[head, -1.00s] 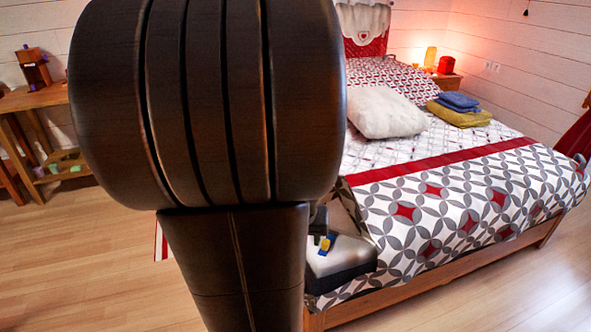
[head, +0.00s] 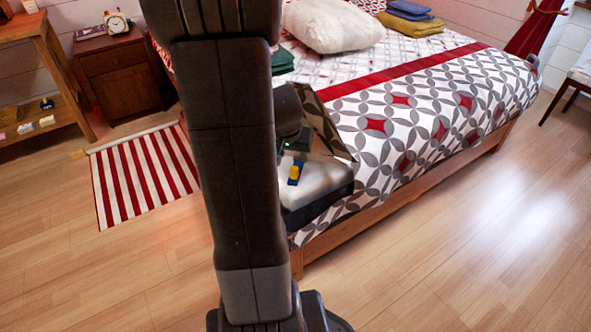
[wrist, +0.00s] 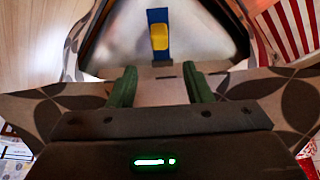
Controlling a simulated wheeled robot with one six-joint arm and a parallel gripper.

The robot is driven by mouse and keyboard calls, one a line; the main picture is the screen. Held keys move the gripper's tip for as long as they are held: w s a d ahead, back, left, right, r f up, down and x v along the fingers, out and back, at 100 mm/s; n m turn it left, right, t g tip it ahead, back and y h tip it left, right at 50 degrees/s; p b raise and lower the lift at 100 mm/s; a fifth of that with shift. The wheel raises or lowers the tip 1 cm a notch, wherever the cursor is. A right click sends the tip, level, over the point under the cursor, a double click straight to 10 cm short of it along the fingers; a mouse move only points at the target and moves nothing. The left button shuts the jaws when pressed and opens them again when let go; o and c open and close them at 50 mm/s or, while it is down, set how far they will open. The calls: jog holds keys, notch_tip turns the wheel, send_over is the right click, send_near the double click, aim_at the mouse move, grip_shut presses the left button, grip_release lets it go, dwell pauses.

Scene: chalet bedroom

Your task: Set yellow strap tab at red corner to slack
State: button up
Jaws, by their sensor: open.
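The yellow strap tab (wrist: 160,37) lies on a blue strip (wrist: 158,60) over the pale mattress corner (wrist: 205,45) in the wrist view. In the head view the yellow tab (head: 293,183) shows at the bed's near left corner, on the white mattress. My gripper (wrist: 154,86) is open, its two green fingers apart, just short of the tab and empty. In the head view my arm and wrist hide most of the gripper. The bedspread is folded back around this corner. I cannot make out red on the corner itself.
The patterned bedspread (head: 430,110) hangs over the wooden bed frame (head: 420,195). A white pillow (head: 332,25) and folded towels (head: 412,22) lie on the bed. A red-striped rug (head: 145,172) is on the floor at left, near a nightstand (head: 120,75). Floor at right is clear.

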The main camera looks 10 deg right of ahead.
aim_at(295, 167)
jog(key=b+x, duration=0.3)
jog(key=x, duration=0.6)
jog(key=shift+f, duration=0.25)
jog(key=shift+c, duration=0.4)
